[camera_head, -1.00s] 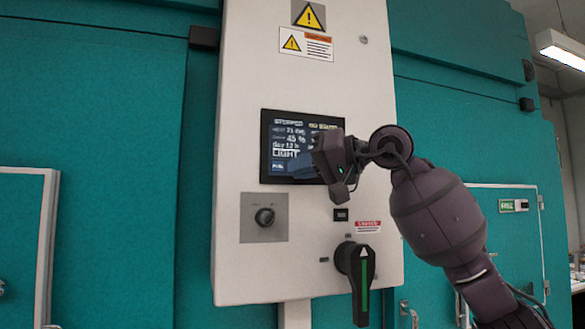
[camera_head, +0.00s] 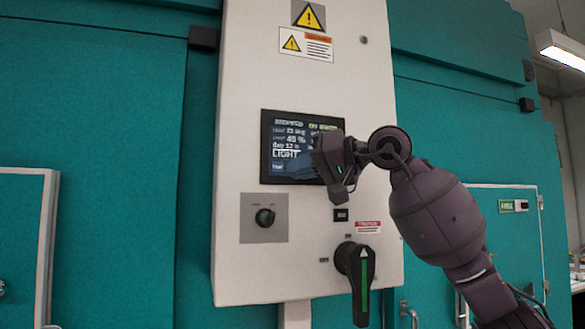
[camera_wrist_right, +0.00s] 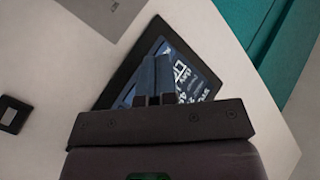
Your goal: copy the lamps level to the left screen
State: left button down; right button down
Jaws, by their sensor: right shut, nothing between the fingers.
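The screen (camera_head: 283,139) is a dark panel on a pale control cabinet. It shows several lines of white text, with a large "LIGHT" line near the lower left; the smaller text is hard to read. My right gripper (camera_head: 303,167) is shut and empty in front of the screen's lower part, hiding its lower right. In the right wrist view the shut fingers (camera_wrist_right: 153,82) point at the tilted screen (camera_wrist_right: 191,81) and cover part of it; I cannot tell whether they touch it. My left gripper is not in view.
Below the screen are a small round knob (camera_head: 264,217) on a grey plate and a large black rotary handle (camera_head: 357,268) with a green stripe. Warning labels (camera_head: 308,44) sit above. Teal chamber walls (camera_head: 120,130) stand on both sides.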

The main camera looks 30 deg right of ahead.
jog(key=shift+w, duration=0.3)
jog(key=shift+w+d, duration=0.15)
jog(key=shift+w, duration=0.15)
dwell(0.7)
jog(key=shift+s, duration=0.1)
dwell(0.4)
jog(key=shift+s+a, duration=0.2)
jog(key=shift+s, duration=0.45)
